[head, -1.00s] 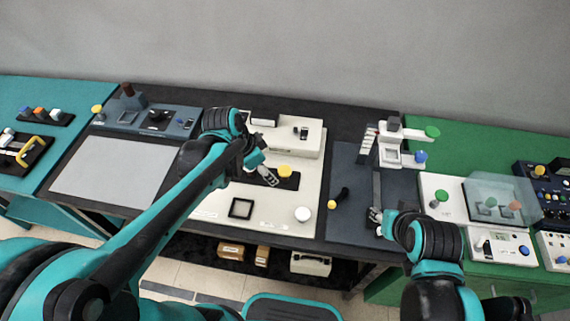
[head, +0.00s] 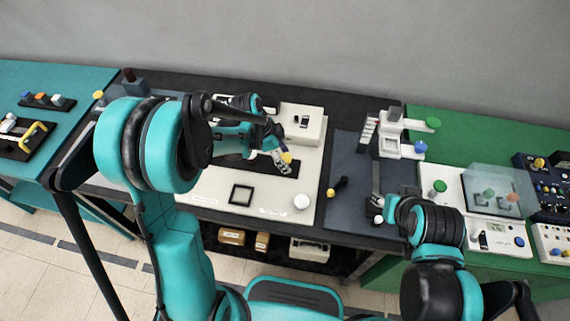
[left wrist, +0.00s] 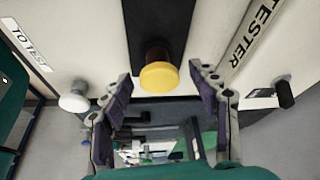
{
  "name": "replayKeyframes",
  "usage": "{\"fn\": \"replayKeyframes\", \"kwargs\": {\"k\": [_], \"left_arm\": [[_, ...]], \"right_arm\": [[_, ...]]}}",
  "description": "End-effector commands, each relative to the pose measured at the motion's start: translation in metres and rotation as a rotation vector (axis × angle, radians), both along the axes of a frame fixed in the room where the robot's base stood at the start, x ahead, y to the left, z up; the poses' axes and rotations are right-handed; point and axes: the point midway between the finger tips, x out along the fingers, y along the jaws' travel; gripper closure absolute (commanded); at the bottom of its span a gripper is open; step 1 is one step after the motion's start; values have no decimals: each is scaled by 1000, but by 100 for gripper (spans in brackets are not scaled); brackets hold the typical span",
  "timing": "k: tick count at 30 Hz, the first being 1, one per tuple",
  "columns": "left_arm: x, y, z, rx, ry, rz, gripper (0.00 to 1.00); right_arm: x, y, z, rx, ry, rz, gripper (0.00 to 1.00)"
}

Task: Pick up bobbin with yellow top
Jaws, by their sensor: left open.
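The bobbin with the yellow top (left wrist: 159,76) stands between the two open fingers of my left gripper (left wrist: 161,110) in the left wrist view. Its dark reddish-brown body shows behind the yellow cap. In the head view the yellow top (head: 287,158) is partly covered by my left gripper (head: 275,158), which is right at it. No finger visibly touches the bobbin. My right gripper (head: 377,210) is over the dark grey plate at the right; whether it is open or shut does not show clearly.
The bobbin stands on a black strip of a white tester panel (head: 215,195). A white box (head: 302,122) stands behind. A dark lever with a yellow end (head: 331,192) is to the right.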

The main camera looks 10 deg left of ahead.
Motion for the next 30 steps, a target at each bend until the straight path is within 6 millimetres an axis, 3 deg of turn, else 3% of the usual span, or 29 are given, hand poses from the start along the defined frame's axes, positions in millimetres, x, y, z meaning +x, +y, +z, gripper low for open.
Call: {"fn": "replayKeyframes", "kwargs": {"k": [2, 8, 15, 25, 30], "left_arm": [[1, -3, -8, 0, -1, -1, 39], [1, -3, -8, 0, -1, 0, 39], [1, -3, -8, 0, -1, 1, 95], [1, -3, -6, 0, -1, 1, 95], [1, -3, 8, 0, -1, 1, 95]], "right_arm": [[0, 0, -4, 0, 0, 0, 60], [0, 0, -3, 0, 0, 0, 60], [0, 0, -3, 0, 0, 0, 60], [0, 0, -2, 0, 0, 0, 60], [0, 0, 5, 0, 0, 0, 60]]}}
